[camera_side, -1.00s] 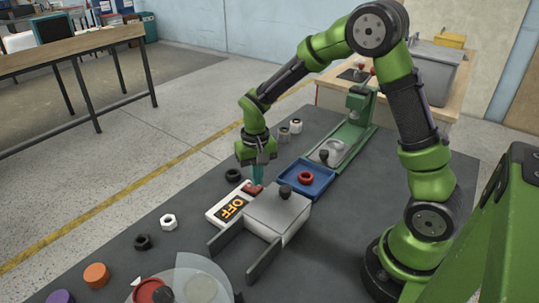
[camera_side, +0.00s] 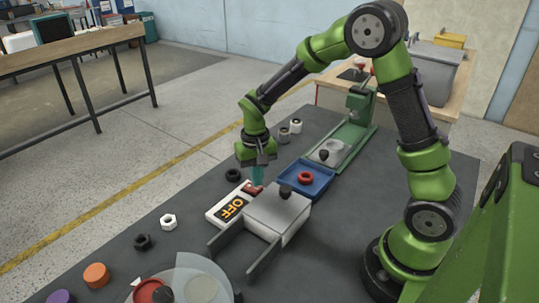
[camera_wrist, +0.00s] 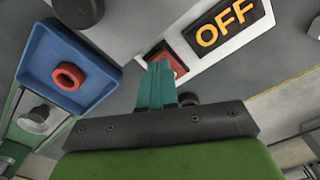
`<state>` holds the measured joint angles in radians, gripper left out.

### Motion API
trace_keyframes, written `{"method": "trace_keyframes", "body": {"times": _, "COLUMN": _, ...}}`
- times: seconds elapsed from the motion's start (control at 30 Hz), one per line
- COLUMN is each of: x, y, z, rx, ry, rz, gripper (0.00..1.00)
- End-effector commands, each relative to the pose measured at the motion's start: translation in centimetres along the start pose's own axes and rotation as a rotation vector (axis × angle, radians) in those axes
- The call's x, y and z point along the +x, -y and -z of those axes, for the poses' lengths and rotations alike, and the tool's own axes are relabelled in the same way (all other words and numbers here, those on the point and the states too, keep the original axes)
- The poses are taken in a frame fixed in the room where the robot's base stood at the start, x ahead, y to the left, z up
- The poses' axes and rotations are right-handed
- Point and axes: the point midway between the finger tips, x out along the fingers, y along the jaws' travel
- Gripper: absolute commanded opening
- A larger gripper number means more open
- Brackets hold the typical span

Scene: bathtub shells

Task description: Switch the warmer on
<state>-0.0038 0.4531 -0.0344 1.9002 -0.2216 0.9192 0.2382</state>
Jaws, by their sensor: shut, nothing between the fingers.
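The warmer (camera_side: 277,213) is a grey box with a black knob on its lid and two dark rails at its front. Beside it lies a white panel (camera_side: 216,218) whose black display (camera_side: 232,208) reads OFF in orange; the display also shows in the wrist view (camera_wrist: 222,24). A red button (camera_wrist: 165,60) sits at the panel's end. My gripper (camera_side: 257,182) points down with its teal fingers shut and empty, at the red button. In the wrist view the fingertips (camera_wrist: 160,68) overlap the button; I cannot tell whether they touch it.
A blue tray (camera_side: 322,190) with a red ring (camera_side: 306,177) is just behind the warmer. A green press-like stand (camera_side: 365,120) is farther back. Black and white nuts (camera_side: 168,221) lie to the left, and a round turntable (camera_side: 205,270) is in front.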

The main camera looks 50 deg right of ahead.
Motion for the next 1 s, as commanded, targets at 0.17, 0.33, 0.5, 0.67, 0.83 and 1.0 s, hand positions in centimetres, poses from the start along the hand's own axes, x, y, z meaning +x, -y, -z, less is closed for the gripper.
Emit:
{"method": "trace_keyframes", "body": {"times": 0.17, "x": 0.3, "y": 0.0, "z": 0.0, "rx": 0.0, "ry": 0.0, "rz": 0.0, "gripper": 0.0}}
{"method": "trace_keyframes", "body": {"times": 0.33, "x": 0.6, "y": 0.0, "z": 0.0, "rx": 0.0, "ry": 0.001, "rz": 0.0, "gripper": 0.0}}
{"method": "trace_keyframes", "body": {"times": 0.5, "x": 0.8, "y": 0.0, "z": 0.0, "rx": 0.001, "ry": 0.002, "rz": 0.0, "gripper": 0.0}}
{"method": "trace_keyframes", "body": {"times": 0.67, "x": 1.1, "y": 0.0, "z": 0.0, "rx": 0.001, "ry": 0.001, "rz": 0.0, "gripper": 0.0}}
{"method": "trace_keyframes", "body": {"times": 0.83, "x": 1.3, "y": 0.0, "z": 0.0, "rx": 0.001, "ry": 0.0, "rz": 0.0, "gripper": 0.0}}
{"method": "trace_keyframes", "body": {"times": 1.0, "x": 1.6, "y": 0.0, "z": 0.0, "rx": 0.001, "ry": 0.0, "rz": 0.0, "gripper": 0.0}}
